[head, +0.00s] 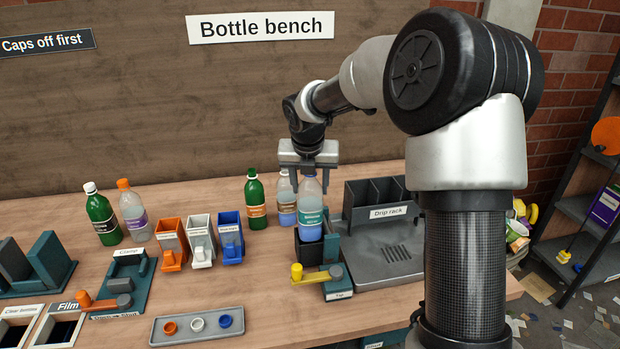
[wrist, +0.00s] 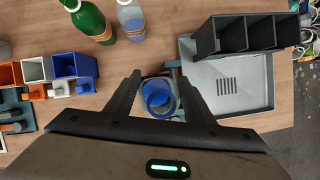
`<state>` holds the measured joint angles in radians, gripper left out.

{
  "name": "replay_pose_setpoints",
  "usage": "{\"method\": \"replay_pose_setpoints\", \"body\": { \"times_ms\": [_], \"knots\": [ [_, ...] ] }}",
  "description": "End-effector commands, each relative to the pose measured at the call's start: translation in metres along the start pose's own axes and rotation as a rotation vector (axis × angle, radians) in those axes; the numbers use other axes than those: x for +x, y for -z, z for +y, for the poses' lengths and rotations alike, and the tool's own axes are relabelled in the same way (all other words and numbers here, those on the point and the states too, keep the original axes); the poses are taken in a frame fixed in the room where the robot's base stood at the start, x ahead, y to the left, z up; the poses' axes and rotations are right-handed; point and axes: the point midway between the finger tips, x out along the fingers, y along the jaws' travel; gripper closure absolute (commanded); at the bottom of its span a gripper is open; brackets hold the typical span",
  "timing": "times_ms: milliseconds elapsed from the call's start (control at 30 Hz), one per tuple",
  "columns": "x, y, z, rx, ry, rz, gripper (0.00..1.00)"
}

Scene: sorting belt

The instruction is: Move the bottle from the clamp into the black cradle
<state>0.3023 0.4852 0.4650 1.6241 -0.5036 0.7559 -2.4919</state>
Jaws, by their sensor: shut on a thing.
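A clear bottle (head: 311,212) with a teal label and blue liquid is upright between the fingers of my gripper (head: 309,182). My gripper is shut on its upper part. In the wrist view I look down on the bottle (wrist: 158,97) between the two fingers (wrist: 162,82). The black cradle (head: 309,256) is directly under the bottle, beside the yellow-handled tap. The bottle's lower end is at the cradle's mouth; its base is hidden, so I cannot tell whether it rests on the bottom. The teal clamp (head: 128,283) stands at the left, with no bottle in it.
A green bottle (head: 256,200) and another clear bottle (head: 287,203) stand close behind. The drip rack (head: 378,200) is just right. A yellow tap handle (head: 297,272) is at the cradle's front left. A tray with three caps (head: 160,338) lies in front.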

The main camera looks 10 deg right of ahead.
Motion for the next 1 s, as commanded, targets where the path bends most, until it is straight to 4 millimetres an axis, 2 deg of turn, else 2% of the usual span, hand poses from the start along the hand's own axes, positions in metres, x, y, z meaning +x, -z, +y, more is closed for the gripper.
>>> {"method": "replay_pose_setpoints", "body": {
  "times_ms": [200, 433, 667, 1000],
  "knots": [
    [0.028, 0.011, 0.0, 0.002, 0.0, 0.001, 0.91],
    [0.047, 0.019, 0.0, 0.001, 0.0, 0.0, 0.91],
    [0.055, 0.022, 0.0, 0.002, -0.001, -0.001, 0.91],
    [0.055, 0.023, 0.0, 0.002, -0.001, -0.001, 0.91]
  ]
}}
